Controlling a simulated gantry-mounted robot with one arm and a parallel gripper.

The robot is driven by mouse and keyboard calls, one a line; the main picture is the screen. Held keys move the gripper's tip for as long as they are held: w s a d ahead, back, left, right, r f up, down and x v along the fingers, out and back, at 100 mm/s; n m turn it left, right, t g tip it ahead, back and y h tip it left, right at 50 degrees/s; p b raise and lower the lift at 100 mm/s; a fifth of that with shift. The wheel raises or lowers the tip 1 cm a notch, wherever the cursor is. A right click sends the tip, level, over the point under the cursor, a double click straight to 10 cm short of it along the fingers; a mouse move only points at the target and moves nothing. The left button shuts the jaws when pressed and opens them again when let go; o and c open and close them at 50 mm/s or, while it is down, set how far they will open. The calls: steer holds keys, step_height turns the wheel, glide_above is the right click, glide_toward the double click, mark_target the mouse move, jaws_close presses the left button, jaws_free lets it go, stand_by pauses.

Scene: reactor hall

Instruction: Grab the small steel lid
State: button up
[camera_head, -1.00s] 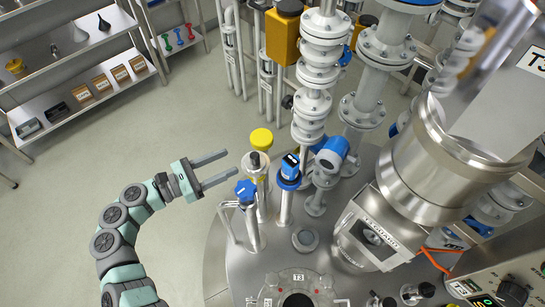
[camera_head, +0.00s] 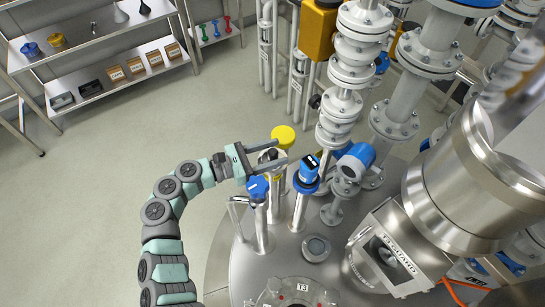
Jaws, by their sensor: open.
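A small steel lid with a dark knob (camera_head: 269,156) sits on top of an upright pipe stub on the steel vessel, just behind a blue-capped stub. My gripper (camera_head: 282,151) comes in from the left with its two fingers apart. In the picture the fingers lie on the far and near sides of the knob, partly covering the lid. I cannot tell from this view whether they are level with it or touch it. Nothing is visibly held.
Blue caps (camera_head: 258,187) and a blue-topped instrument (camera_head: 308,173) stand close by. A yellow cap (camera_head: 284,134) is just behind. A round disc (camera_head: 316,248) lies on the vessel top. White flanged pipes (camera_head: 341,105) rise to the right. Open floor lies left, before the shelves (camera_head: 118,88).

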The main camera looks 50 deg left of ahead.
steer(key=x, duration=0.3)
steer(key=shift+s, duration=0.1)
steer(key=shift+c, duration=0.2)
jaws_close()
stand_by(0.4)
